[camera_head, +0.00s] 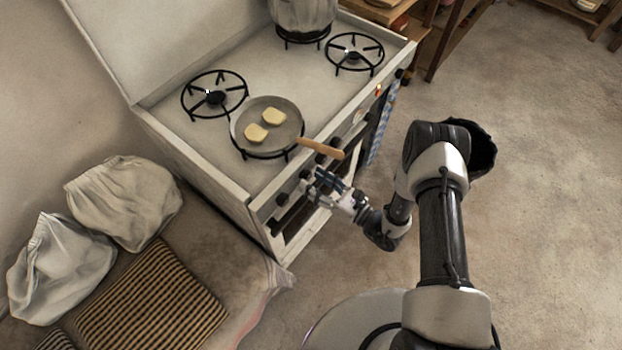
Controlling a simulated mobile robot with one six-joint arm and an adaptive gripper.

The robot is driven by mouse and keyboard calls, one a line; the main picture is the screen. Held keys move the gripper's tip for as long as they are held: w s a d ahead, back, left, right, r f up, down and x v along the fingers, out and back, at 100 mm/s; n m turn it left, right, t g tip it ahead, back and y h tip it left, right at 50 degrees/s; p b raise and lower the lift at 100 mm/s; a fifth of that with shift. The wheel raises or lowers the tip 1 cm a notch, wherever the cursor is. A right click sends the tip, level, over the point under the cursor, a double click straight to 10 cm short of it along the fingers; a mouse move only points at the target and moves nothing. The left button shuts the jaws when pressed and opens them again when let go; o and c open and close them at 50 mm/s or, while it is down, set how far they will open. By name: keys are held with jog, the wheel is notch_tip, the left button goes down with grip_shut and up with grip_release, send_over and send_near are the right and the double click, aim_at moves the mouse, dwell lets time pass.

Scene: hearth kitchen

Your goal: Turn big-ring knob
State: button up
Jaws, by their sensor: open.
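The stove (175,135) has dark knobs along its front panel. One dark knob (281,200) shows at the left end of the panel, to the left of my gripper. My gripper (314,183) is open at the stove's front, close to the knobs; the view does not show whether it touches one. It partly hides the panel behind it. A frying pan (285,112) with two pale yellow pieces sits on the front left burner, its wooden handle (321,148) reaching out over the front edge just above my gripper. I cannot tell from here which knob belongs to the big ring.
A large metal pot (303,14) stands on a back burner. Two other burners, left (214,95) and right (354,53), are bare. A blue checked towel (383,124) hangs on the stove front. Pale sacks (124,203) and a striped cushion (152,298) lie at left. The floor at right is clear.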

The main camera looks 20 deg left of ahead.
jog(key=shift+x, duration=1)
jog(key=shift+d, duration=0.1)
jog(key=c, duration=1)
